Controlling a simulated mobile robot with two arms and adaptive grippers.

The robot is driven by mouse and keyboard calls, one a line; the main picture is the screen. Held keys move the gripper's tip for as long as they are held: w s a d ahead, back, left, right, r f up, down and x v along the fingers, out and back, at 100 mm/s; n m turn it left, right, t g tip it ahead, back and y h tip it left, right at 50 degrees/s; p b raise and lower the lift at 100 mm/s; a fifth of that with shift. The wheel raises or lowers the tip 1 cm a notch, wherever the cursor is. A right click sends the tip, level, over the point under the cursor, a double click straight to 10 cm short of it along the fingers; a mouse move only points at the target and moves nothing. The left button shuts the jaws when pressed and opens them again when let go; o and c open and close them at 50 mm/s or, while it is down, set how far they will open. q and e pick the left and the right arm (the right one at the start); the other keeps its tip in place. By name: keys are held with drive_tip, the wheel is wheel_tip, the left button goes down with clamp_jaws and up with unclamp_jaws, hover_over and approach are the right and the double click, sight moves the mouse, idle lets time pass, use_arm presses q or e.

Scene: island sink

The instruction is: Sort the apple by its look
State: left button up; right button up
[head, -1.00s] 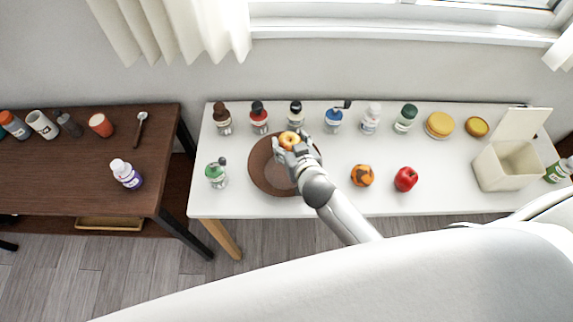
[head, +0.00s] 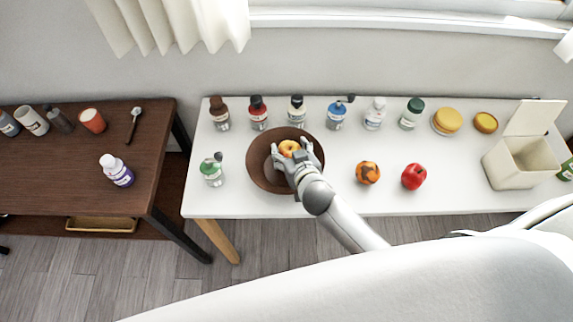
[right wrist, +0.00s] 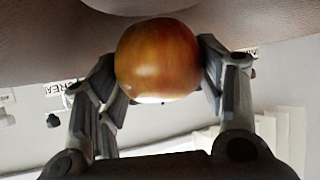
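My right gripper (head: 291,150) is over the brown round bowl (head: 259,172), with its fingers on either side of a yellow-red apple (head: 289,148). In the right wrist view the apple (right wrist: 157,60) sits between the fingers and seems to touch both. It looks smooth and glossy, without visible spots. Whether it touches the bowl is hidden. A mottled orange-and-dark fruit (head: 368,172) and a red apple (head: 413,177) lie on the white table to the right. A cream bin (head: 517,164) with its lid up stands at the right end. My left gripper is not in view.
Several bottles, among them a blue one (head: 336,116), line the back of the white table (head: 335,195). A green-topped bottle (head: 212,170) stands left of the bowl. Yellow round items (head: 447,121) are at back right. A dark wooden table (head: 60,175) is at left.

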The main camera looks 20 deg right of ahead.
drive_tip(key=o, duration=0.3)
drive_tip(key=shift+o, duration=0.2)
drive_tip(key=shift+s, duration=0.1)
drive_tip(key=v, duration=1.2)
